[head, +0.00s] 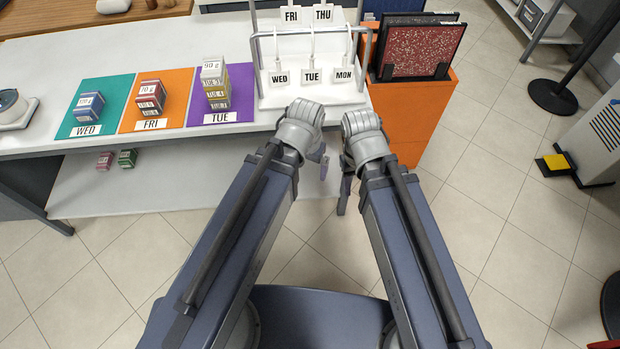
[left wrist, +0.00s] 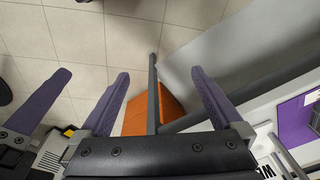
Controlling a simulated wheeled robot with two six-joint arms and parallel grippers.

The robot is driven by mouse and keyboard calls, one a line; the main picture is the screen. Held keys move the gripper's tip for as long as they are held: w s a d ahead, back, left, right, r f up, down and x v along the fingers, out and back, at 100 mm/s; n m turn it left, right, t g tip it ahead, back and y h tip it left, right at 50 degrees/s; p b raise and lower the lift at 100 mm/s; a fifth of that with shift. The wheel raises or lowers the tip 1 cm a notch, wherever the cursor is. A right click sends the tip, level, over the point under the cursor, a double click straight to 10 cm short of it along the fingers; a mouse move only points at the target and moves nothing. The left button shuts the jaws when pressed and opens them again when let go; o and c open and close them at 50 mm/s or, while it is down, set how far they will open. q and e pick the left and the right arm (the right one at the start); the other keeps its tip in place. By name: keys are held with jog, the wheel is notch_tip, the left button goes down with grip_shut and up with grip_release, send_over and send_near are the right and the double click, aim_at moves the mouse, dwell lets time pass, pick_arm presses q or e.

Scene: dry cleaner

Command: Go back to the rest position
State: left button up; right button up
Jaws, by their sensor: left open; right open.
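My left gripper (head: 322,164) hangs in front of the white counter in the head view, pointing down, mostly hidden by its own wrist. In the left wrist view my left gripper (left wrist: 160,74) shows two purple-grey fingers spread apart, with nothing between them but background. My right gripper (head: 343,196) hangs close beside it in the head view, also mostly hidden by its arm. Another purple-grey finger (left wrist: 38,103) at the left of the wrist view appears to be the right gripper's. I see nothing held in either gripper.
The white counter (head: 150,52) bears a teal mat (head: 114,90), an orange mat (head: 176,78) and a purple mat (head: 241,78) with stacked boxes. A tag rack (head: 305,92) stands just beyond my wrists. An orange bin (head: 412,140) is at right. Tiled floor (head: 480,230) is clear.

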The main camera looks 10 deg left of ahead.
pick_arm(q)
jog(key=shift+g+y, duration=0.6)
jog(key=shift+g, duration=0.2)
jog(key=s, duration=0.2)
jog(key=s+d, duration=0.1)
jog(key=s, duration=0.1)
jog(key=shift+d, duration=0.15)
notch_tip(320, 180, up, 4)
jog(key=p, duration=0.3)
jog(key=shift+f, duration=0.2)
